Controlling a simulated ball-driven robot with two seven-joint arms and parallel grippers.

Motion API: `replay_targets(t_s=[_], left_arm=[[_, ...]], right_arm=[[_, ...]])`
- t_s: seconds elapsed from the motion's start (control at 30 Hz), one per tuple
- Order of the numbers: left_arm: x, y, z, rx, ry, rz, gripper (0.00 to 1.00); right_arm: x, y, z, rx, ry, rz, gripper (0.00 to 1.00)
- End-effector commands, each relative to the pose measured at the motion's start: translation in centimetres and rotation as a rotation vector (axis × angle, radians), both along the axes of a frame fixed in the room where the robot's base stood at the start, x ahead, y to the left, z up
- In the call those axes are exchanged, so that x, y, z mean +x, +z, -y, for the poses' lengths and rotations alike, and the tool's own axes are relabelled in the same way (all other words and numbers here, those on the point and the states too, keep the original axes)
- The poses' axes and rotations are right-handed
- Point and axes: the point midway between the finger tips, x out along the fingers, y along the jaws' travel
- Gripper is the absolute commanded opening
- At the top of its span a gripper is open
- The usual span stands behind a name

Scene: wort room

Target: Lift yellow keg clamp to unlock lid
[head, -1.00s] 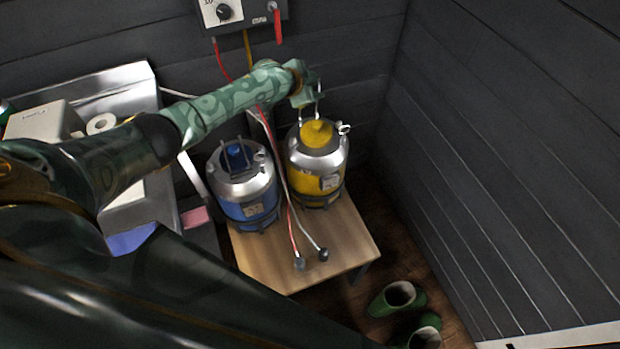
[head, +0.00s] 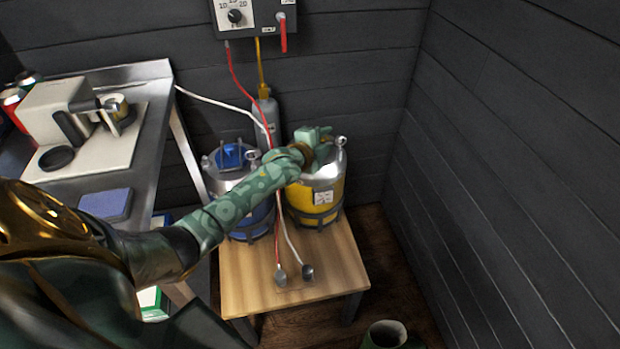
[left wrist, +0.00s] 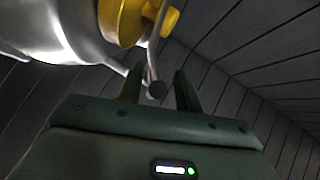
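The yellow keg (head: 307,202) stands upright on the wooden table, with a silver top. In the head view my left gripper (head: 325,136) is over the keg's top, and my arm hides the lid and most of the clamp. In the left wrist view the yellow lid (left wrist: 122,22) sits at the top, beside the silver keg dome (left wrist: 60,30). A thin metal clamp bar (left wrist: 152,62) with a dark rounded end comes down from the lid toward the gap between the fingers. My left gripper (left wrist: 161,85) is open, its fingers apart. My right gripper is not in view.
A blue keg (head: 240,211) stands close left of the yellow one. Red and white hoses end on the wooden table (head: 245,285). A grey cylinder (head: 268,115) and a control box (head: 255,17) are behind. Dark walls close in behind and right. A green boot (head: 385,335) is on the floor.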

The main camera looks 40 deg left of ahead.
Motion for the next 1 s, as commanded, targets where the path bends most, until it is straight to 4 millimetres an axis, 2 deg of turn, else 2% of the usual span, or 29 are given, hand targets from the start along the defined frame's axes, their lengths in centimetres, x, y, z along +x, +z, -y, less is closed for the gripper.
replay_targets(t_s=[0.03, 0.33, 0.37, 0.43, 0.53, 0.8, 1.0], left_arm=[[-0.1, -2.2, -0.1, 0.017, 0.000, 0.010, 0.34], [-0.6, -5.3, -0.1, 0.134, 0.000, 0.107, 0.34], [-1.4, -3.9, -0.1, 0.134, -0.001, 0.112, 0.34], [-3.0, -2.8, 0.0, 0.135, -0.002, 0.114, 0.34], [-5.1, -2.3, 0.2, 0.133, -0.002, 0.116, 0.34], [-11.2, -1.6, 0.6, 0.132, -0.002, 0.114, 0.34], [-14.3, -1.4, 0.9, 0.129, -0.001, 0.113, 0.34]], right_arm=[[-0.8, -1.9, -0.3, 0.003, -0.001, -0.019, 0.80], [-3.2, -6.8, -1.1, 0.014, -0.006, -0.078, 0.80], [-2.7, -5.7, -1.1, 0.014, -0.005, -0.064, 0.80], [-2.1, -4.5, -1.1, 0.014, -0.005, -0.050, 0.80], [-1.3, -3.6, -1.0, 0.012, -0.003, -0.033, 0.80], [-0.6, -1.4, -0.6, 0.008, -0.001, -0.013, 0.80], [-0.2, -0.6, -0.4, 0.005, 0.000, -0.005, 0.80]])
